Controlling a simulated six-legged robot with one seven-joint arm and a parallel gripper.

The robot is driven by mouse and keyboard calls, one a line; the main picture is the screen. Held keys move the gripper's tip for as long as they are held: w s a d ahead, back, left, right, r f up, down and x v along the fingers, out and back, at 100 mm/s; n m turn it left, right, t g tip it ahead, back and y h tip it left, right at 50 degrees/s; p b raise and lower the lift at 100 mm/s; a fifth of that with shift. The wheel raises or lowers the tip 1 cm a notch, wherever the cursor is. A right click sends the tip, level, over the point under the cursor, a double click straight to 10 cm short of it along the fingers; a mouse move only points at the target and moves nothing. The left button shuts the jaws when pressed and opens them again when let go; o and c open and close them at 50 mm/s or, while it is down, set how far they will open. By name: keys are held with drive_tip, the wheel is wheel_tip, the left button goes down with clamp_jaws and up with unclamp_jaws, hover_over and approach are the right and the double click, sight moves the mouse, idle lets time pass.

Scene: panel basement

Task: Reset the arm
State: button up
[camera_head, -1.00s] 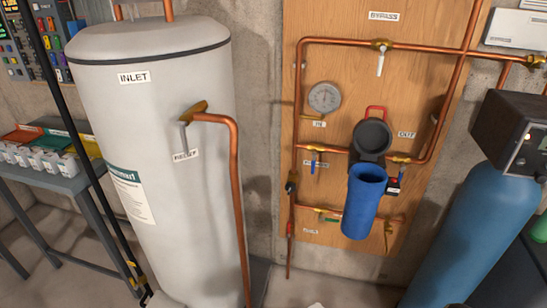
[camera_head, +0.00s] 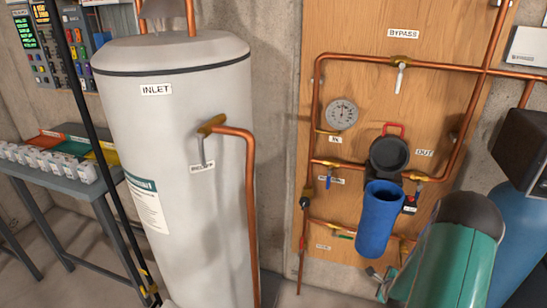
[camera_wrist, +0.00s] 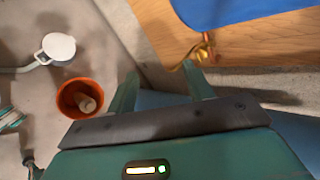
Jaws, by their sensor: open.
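My gripper (camera_wrist: 162,88) is in the wrist view, with its two green fingers apart and nothing between them. Its fingers reach toward the corner where the wall and the wooden board meet the floor. In the head view my green arm (camera_head: 455,262) rises at the lower right, in front of the blue tank and beside the blue filter housing (camera_head: 378,222). I cannot make out the gripper's fingers clearly in the head view.
The wooden board (camera_head: 345,75) carries copper pipes, a gauge (camera_head: 342,114) and valves. A white tank (camera_head: 180,170) stands left, a grey table (camera_head: 70,185) beyond it. An orange bucket (camera_wrist: 70,92) and a white round object (camera_wrist: 58,46) are at left in the wrist view.

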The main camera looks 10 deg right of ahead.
drive_tip(key=w+a+r+n+y, duration=0.15)
drive_tip(key=a+r+n, duration=0.25)
drive_tip(key=r, duration=0.4)
drive_tip(key=w+a+r+n, duration=0.3)
drive_tip(key=a+r, duration=0.1)
drive_tip(key=r, duration=0.4)
drive_tip(key=s+a+r+n+g, duration=0.1)
drive_tip(key=s+a+r+n, duration=0.1)
drive_tip(key=a+r+n, duration=0.4)
drive_tip(key=s+a+r+n+g, duration=0.1)
drive_tip(key=s+a+r+n, duration=0.2)
drive_tip(key=a+r, duration=0.55)
drive_tip(key=s+a+r+n+y, duration=0.1)
drive_tip(key=s+a+r+n, duration=0.4)
drive_tip(key=s, duration=0.4)
drive_tip(key=s+a+r+n+g+y, duration=0.1)
drive_tip(key=s+a+r+n, duration=0.3)
drive_tip(key=s+a, duration=0.4)
drive_tip(key=shift+s+a+r+n+y, duration=0.25)
drive_tip(key=shift+s+r+n+y, duration=0.2)
drive_tip(key=shift+n+y, duration=0.4)
